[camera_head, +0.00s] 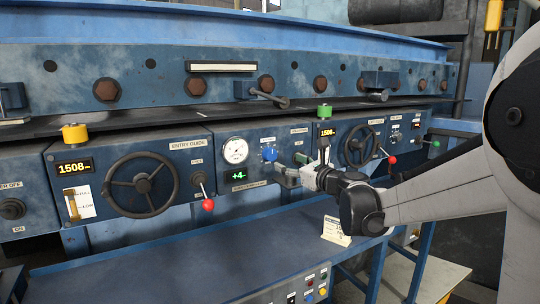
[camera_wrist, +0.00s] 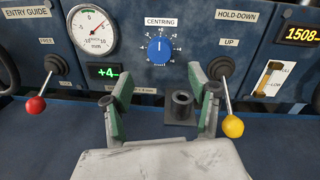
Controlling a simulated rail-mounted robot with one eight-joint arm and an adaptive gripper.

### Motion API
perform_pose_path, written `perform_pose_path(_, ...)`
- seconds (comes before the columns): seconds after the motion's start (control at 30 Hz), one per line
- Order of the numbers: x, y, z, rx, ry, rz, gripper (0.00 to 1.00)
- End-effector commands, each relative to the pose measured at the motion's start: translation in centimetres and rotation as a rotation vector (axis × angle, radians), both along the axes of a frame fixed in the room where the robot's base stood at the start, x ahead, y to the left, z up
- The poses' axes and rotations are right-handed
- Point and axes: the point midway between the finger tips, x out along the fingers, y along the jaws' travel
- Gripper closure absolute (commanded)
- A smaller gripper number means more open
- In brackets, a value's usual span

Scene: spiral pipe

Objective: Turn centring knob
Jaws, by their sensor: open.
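The centring knob (camera_wrist: 158,51) is a round blue knob with a white pointer line, under a CENTRING label in the wrist view. Its pointer stands about straight up. In the head view the blue knob (camera_head: 270,154) is on the panel right of a dial gauge. My gripper (camera_wrist: 159,100) is open, its two green-padded fingers apart, below and in front of the knob, not touching it. In the head view my gripper (camera_head: 288,170) is just right of and below the knob. A green display (camera_wrist: 108,72) reads +4, and the gauge (camera_wrist: 89,30) is left of the knob.
A red-ball lever (camera_wrist: 35,106) is left of the fingers and a yellow-ball lever (camera_wrist: 232,127) is close to the right finger. A dark hollow cylinder (camera_wrist: 181,106) shows between the fingers. A handwheel (camera_head: 141,185) is further left. The blue table (camera_head: 190,262) is mostly clear.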

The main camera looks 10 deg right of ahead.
Motion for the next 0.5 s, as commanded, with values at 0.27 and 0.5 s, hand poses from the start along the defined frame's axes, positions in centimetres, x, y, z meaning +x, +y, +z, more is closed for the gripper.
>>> perform_pose_path(0.27, 5.0, 2.1, 0.1, -0.002, 0.0, 0.003, 0.44)
perform_pose_path(0.5, 8.2, 3.3, 0.1, -0.002, 0.0, 0.002, 0.44)
